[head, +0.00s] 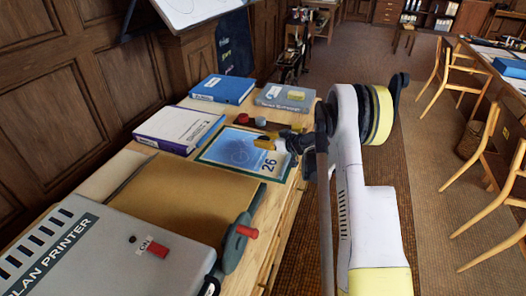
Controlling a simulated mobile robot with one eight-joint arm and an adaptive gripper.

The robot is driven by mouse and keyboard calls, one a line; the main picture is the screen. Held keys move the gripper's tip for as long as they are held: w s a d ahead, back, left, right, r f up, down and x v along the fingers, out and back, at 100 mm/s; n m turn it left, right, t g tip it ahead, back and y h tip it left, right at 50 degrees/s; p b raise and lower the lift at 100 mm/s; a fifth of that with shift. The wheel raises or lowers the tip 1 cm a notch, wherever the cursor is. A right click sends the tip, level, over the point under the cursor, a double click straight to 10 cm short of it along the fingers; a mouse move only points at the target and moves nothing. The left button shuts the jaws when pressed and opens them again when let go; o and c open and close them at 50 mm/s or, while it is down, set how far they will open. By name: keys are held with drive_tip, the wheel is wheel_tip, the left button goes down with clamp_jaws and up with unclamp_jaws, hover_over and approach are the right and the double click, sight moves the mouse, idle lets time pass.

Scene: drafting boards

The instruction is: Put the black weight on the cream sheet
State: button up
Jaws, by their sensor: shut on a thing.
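My gripper (264,142), with yellow fingers, reaches in from the right over the far right part of the table. It is shut on a dark thing that I take to be the black weight (276,127). The fingers hide most of it, and I cannot tell whether it touches the table. A pale, cream-coloured sheet-like area (108,174) shows at the left of the table, between the purple book and the brown board. I cannot tell for sure that it is the cream sheet.
A blue sheet (222,151) marked 26 lies below my gripper. A red piece (243,118) and a darker one (259,121) stand behind it. Books (181,129), a blue binder (222,89), a grey book (285,97) and a plan printer (95,250) crowd the table.

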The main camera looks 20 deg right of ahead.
sight(263, 153)
wheel_tip(263, 153, down, 4)
drive_tip(key=shift+f+b, duration=0.1)
drive_tip(key=shift+b, duration=1.05)
drive_tip(key=o, duration=1.4)
drive_tip(key=shift+c, duration=0.2)
